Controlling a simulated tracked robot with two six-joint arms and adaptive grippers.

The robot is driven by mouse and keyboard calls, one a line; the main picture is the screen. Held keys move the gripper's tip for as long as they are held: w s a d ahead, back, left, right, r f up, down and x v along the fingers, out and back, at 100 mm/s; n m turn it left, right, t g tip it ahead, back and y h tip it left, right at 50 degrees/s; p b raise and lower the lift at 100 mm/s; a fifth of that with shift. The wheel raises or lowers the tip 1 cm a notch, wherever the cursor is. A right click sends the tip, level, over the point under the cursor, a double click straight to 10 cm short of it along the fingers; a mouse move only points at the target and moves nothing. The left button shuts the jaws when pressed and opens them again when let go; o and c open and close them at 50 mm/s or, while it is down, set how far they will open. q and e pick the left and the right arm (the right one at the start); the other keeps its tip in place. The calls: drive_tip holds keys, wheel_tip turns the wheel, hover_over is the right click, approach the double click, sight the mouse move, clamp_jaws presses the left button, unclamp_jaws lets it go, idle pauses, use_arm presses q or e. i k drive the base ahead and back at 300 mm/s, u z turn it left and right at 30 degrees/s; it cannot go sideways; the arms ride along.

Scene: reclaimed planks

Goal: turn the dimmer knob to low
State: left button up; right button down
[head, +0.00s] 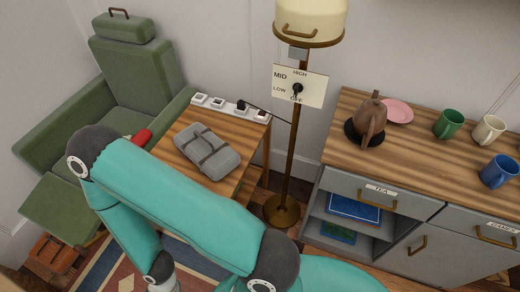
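The dimmer knob (297,89) is a small black dial on a cream panel marked MID, HIGH, LOW and OFF. The panel (313,87) is fixed to the brass pole of a floor lamp (292,150), below its cream shade (311,18). The knob is unobstructed, but it is too small to tell surely which mark it points to. No gripper is near it. One of my teal arms crosses the lower left, and its wrist runs out of the bottom edge. Neither gripper shows.
A wooden side table (245,147) with a grey strapped bundle (207,150) and a socket strip (230,106) stands left of the lamp. A green armchair (140,77) is further left. A cabinet (345,185) on the right bears a brown teapot (373,118) and mugs.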

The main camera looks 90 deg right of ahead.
sight(297, 88)
drive_tip(key=u, duration=1.3)
drive_tip(key=i, duration=0.1)
drive_tip(key=z, duration=2.35)
drive_tip(key=i, duration=0.2)
drive_tip(key=z, duration=1.95)
drive_tip(key=k, duration=0.9)
drive_tip(key=z, duration=0.1)
drive_tip(key=i, duration=0.95)
drive_tip(key=u, duration=0.25)
drive_tip(key=k, duration=0.35)
drive_tip(key=z, duration=0.1)
